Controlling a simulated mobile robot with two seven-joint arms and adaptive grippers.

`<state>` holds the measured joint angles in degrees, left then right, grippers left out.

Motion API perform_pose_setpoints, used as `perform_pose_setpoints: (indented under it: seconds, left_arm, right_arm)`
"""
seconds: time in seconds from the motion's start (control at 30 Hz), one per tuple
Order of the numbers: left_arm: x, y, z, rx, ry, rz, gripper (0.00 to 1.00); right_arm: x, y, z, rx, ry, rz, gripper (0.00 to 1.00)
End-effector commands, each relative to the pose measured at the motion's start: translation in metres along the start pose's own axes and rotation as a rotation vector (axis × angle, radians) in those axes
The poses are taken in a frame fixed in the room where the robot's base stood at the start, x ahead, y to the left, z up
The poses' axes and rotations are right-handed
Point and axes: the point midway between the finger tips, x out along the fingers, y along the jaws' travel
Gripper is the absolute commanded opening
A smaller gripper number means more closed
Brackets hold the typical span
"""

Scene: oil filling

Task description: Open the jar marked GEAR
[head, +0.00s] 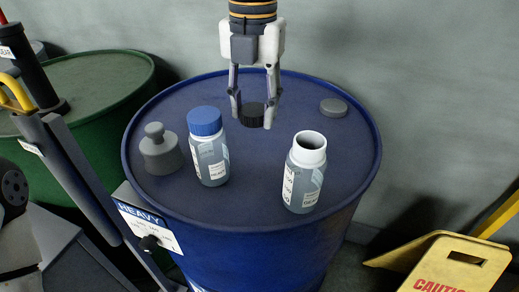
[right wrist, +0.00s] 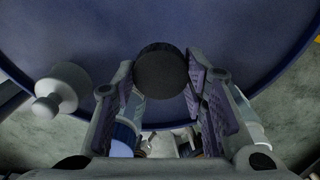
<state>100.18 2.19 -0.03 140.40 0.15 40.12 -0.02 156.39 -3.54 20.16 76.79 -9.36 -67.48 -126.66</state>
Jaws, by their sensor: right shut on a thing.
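My right gripper (head: 252,112) is shut on a black ridged cap (head: 252,115), above the blue drum top between and behind the two jars. The right wrist view also shows the cap (right wrist: 160,70) between the finger pads. The open jar (head: 303,178) stands upright on the right side of the drum, its white neck bare and its mouth showing. Its label is too small to read surely, so I cannot confirm GEAR. The other jar (head: 212,160) stands upright on the left with a blue cap (head: 205,121) on. My left gripper is not in view.
The blue drum (head: 250,208) carries a grey knobbed weight (head: 160,152) at left and a flat grey disc (head: 333,107) at back right. A green drum (head: 100,85) stands behind left. A yellow caution stand (head: 440,265) is at lower right. The drum top between the jars is clear.

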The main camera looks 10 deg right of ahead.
Motion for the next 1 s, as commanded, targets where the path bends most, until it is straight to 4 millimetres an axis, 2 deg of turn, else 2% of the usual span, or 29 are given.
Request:
perform_pose_setpoints:
  seconds: [0.03, 0.1, 0.3, 0.4, 0.77, 0.8, 0.87, 1.0]
  left_arm:
    - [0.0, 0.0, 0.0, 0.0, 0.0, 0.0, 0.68]
    - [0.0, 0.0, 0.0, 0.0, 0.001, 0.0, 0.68]
    - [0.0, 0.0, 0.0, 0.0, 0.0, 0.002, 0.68]
    - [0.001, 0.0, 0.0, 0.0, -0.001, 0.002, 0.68]
    - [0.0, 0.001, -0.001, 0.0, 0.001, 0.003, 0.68]
    - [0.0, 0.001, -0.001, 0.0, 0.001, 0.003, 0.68]
    - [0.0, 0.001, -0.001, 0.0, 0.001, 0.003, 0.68]
    - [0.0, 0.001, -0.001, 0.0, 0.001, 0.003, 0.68]
  right_arm:
    - [0.014, -0.001, -0.001, -0.001, 0.004, -0.005, 0.06]
    - [0.029, -0.001, -0.001, 0.0, 0.003, -0.005, 0.06]
    - [0.066, -0.001, -0.001, -0.001, 0.003, -0.005, 0.06]
    - [0.079, -0.001, -0.001, -0.001, 0.002, -0.002, 0.06]
    - [0.083, -0.001, -0.001, -0.001, 0.001, -0.001, 0.06]
    - [0.083, -0.001, -0.001, -0.001, 0.0, -0.001, 0.46]
    - [0.083, -0.001, -0.001, -0.001, 0.0, -0.001, 0.59]
    - [0.083, -0.001, -0.001, -0.001, 0.0, -0.001, 0.59]
